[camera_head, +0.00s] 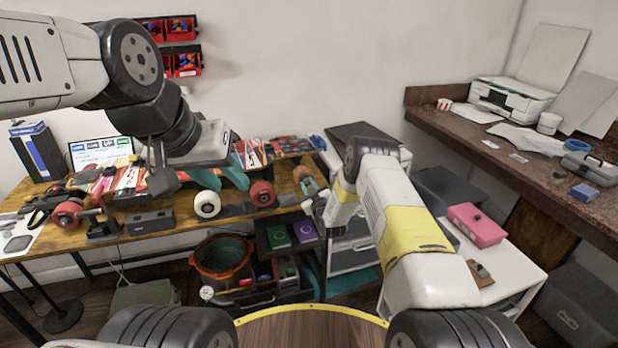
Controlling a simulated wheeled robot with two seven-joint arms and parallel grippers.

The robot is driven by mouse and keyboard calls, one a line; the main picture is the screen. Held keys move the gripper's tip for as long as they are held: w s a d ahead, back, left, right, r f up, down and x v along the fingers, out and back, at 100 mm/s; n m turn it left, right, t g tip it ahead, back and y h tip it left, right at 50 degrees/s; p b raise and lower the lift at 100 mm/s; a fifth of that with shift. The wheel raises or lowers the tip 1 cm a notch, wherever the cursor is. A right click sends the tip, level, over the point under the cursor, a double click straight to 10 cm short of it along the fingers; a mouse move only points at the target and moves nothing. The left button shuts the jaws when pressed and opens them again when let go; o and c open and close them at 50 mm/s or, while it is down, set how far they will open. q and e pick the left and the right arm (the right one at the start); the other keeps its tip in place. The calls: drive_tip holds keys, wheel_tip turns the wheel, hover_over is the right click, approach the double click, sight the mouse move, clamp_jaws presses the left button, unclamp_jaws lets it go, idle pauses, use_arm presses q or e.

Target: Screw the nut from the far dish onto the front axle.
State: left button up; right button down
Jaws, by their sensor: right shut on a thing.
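A skateboard (130,180) with a colourful deck lies on the wooden workbench. A red wheel (68,213) shows at its left end. A white wheel (207,203) and another red wheel (262,193) show at its right end. My right gripper (309,186) is at the bench's right edge, to the right of the red wheel. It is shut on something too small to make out. I cannot pick out the nut, the far dish or the bare axle.
The workbench (150,220) also carries a dark block (151,222) and a blue box (38,150). A pink box (477,225) sits on a white cabinet at the right. A printer (508,97) stands on the side counter.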

drive_tip(key=shift+m, duration=1)
drive_tip(key=m, duration=0.3)
drive_tip(key=shift+d+m, duration=0.1)
drive_tip(key=shift+m, duration=1.3)
drive_tip(key=m, duration=0.4)
drive_tip(key=shift+m, duration=0.4)
drive_tip(key=c, duration=1.6)
unclamp_jaws()
drive_tip(key=shift+w+m, duration=0.1)
drive_tip(key=shift+m, duration=0.2)
drive_tip(key=o, duration=0.5)
drive_tip(key=shift+c, duration=1.4)
